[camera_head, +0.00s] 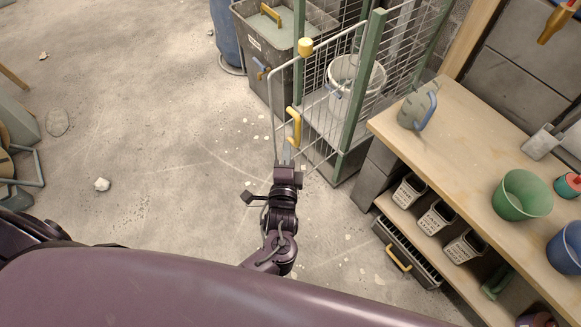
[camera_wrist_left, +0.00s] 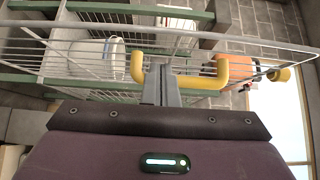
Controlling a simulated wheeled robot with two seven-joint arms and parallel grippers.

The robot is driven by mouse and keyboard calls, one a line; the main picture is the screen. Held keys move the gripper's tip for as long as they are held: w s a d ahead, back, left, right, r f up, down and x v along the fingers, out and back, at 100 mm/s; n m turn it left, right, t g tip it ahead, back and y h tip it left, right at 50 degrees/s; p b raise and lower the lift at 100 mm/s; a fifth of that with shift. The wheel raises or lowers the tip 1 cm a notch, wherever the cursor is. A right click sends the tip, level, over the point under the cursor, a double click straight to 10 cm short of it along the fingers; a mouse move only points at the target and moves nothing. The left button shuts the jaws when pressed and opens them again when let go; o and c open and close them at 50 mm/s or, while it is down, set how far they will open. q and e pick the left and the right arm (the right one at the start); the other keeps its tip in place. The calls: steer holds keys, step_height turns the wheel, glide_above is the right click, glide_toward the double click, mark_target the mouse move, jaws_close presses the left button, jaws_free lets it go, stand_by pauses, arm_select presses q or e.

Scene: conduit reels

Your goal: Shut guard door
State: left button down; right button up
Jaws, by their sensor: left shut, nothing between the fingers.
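The guard door (camera_head: 272,118) is a white wire-mesh panel on a green-posted cage (camera_head: 361,95). It stands ajar, its free edge swung out to the left over the floor. My left gripper (camera_head: 287,158) is shut and empty, just below the handle in the head view. In the left wrist view its fingertips (camera_wrist_left: 161,72) overlap the handle (camera_wrist_left: 208,81); I cannot tell whether they touch. My right gripper is not in view.
A white bucket (camera_head: 356,77) stands inside the cage. A grey bin (camera_head: 262,40) stands behind the door. A wooden workbench (camera_head: 455,140) with pots and a shelf of small baskets (camera_head: 437,218) is at the right.

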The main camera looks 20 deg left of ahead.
arm_select(q)
steer(key=shift+w+a, duration=0.55)
steer(key=shift+a, duration=0.35)
steer(key=shift+a, duration=0.1)
